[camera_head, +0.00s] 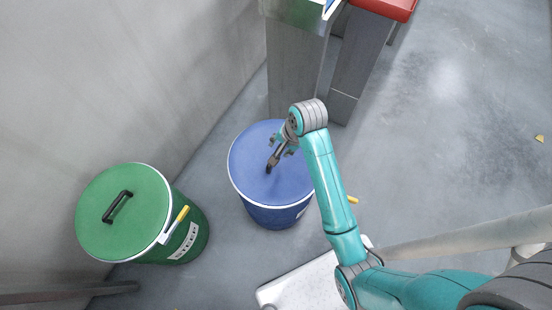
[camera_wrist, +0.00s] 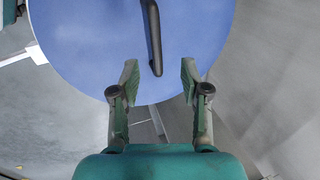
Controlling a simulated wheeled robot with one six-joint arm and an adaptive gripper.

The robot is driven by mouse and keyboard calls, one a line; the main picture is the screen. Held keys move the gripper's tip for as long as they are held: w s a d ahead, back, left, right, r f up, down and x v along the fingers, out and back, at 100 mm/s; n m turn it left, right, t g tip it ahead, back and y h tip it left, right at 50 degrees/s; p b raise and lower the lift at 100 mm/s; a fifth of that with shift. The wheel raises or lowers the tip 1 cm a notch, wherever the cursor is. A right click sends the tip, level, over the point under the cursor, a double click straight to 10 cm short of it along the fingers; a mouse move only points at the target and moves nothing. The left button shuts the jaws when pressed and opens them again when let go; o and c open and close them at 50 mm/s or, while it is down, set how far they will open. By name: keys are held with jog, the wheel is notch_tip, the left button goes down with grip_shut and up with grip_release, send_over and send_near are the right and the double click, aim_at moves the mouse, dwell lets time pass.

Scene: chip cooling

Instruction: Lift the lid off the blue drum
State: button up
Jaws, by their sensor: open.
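The blue drum (camera_head: 262,212) stands on the floor in the middle of the head view. Its round blue lid (camera_head: 248,155) lies flat on top, inside a white rim. The lid's dark bar handle (camera_head: 269,168) is partly hidden by my gripper (camera_head: 281,146), which is over the lid. In the wrist view, the lid (camera_wrist: 90,50) fills the upper middle, and the handle (camera_wrist: 153,40) runs down to just above the gap between my fingertips. My gripper (camera_wrist: 159,77) is open and empty, with one finger on each side of the handle's line.
A green drum (camera_head: 190,238) with a green lid (camera_head: 150,215) and black handle stands at the left. A grey wall (camera_head: 130,80) runs behind both drums. Grey stands (camera_head: 295,80) rise just behind the blue drum. Open floor (camera_head: 460,130) lies to the right.

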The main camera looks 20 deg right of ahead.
jog(key=x, duration=0.4)
jog(key=shift+f, duration=0.15)
jog(key=shift+d+x, duration=0.25)
jog(key=shift+x, duration=1.05)
jog(key=shift+d+x, duration=0.2)
jog(key=shift+x, duration=1.15)
grip_shut()
